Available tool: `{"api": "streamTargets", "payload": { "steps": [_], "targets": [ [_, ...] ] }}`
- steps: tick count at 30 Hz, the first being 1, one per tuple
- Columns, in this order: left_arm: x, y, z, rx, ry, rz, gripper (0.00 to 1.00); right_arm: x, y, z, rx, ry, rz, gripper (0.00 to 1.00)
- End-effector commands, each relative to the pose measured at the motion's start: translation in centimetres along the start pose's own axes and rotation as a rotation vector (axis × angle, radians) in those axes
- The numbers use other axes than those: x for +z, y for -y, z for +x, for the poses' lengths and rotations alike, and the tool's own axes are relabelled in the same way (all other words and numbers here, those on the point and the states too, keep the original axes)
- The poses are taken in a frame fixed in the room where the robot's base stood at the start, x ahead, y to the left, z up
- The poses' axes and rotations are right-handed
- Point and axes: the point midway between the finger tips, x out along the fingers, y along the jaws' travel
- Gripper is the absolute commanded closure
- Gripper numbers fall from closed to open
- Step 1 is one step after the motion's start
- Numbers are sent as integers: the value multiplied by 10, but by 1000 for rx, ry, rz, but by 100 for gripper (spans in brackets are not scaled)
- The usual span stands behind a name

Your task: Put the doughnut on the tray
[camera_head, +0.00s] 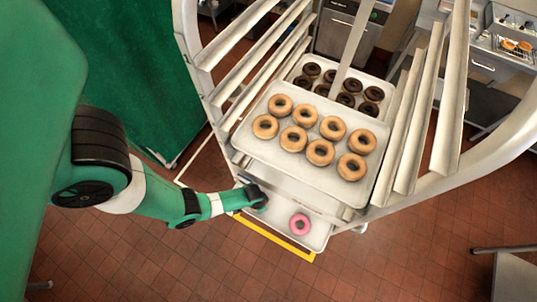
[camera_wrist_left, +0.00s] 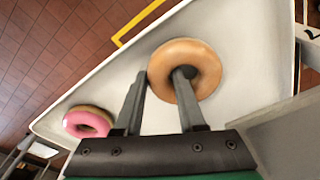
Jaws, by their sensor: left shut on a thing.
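In the left wrist view a plain golden doughnut (camera_wrist_left: 208,66) is between the fingers of my left gripper (camera_wrist_left: 158,85). One finger is in its hole and the other is against its outer side, so the gripper is shut on the ring. The doughnut is over the pale lower tray (camera_wrist_left: 245,30); I cannot tell whether it touches it. In the head view my left gripper (camera_head: 262,203) is at the left part of this lower tray (camera_head: 319,238), and the held doughnut is hidden. A pink-glazed doughnut (camera_head: 300,224) lies on the same tray, apart from the held one. My right gripper is not in view.
A higher tray (camera_head: 258,151) with several plain doughnuts sits above the lower tray. Behind it is a tray (camera_head: 297,72) of dark doughnuts. Metal rack rails (camera_head: 412,120) stand at both sides. A yellow floor line (camera_head: 275,238) passes beneath the lower tray.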

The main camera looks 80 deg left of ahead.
Motion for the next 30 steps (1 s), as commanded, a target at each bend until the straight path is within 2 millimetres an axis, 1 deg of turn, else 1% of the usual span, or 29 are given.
{"api": "streamTargets", "payload": {
  "steps": [1,9,12,13,15,18,26,29,30],
  "targets": [
    [0,0,5,0,0,0,100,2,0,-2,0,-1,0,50],
    [0,0,5,0,-2,0,100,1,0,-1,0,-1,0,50],
    [0,0,9,0,-1,0,100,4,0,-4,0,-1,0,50],
    [0,0,9,0,-1,0,59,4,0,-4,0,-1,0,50],
    [0,0,7,0,-1,0,47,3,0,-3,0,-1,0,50],
    [0,0,7,0,-1,0,31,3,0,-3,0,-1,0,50],
    [0,0,7,0,-1,0,31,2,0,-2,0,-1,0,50],
    [0,0,-1,0,-2,0,31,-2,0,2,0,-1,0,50],
    [0,0,-7,0,-1,0,31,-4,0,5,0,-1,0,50]
  ]
}}
